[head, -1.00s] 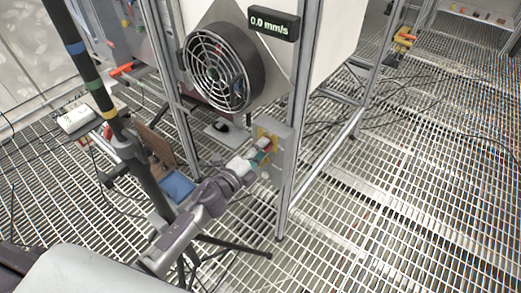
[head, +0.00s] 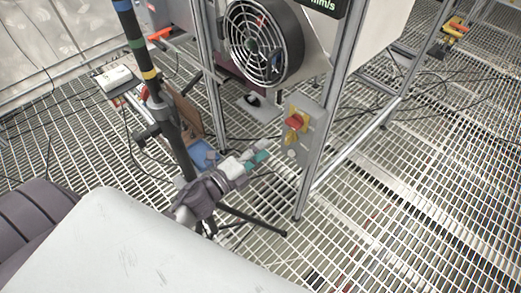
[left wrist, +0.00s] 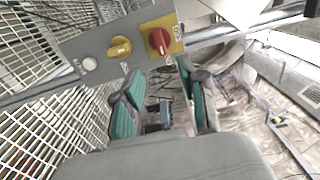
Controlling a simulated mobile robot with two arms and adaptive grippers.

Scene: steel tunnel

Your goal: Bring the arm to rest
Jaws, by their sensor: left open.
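My left gripper (head: 256,156) is in the middle of the head view, low and to the left of a grey control panel (head: 305,140). It is open and empty, with a visible gap between its fingers and the panel. In the left wrist view its teal-padded fingers (left wrist: 163,98) stand apart with nothing between them. The panel carries a red knob (head: 293,121) on a yellow plate and a yellow knob (head: 290,138). The red knob (left wrist: 159,41) and yellow knob (left wrist: 119,47) also show in the left wrist view. My right gripper is not in view.
A round fan (head: 262,42) sits on the metal frame above the panel. A black tripod pole (head: 165,120) with coloured bands stands close to my left arm, its leg reaching out below the gripper. Cables lie on the grating floor, which is mostly open at the right.

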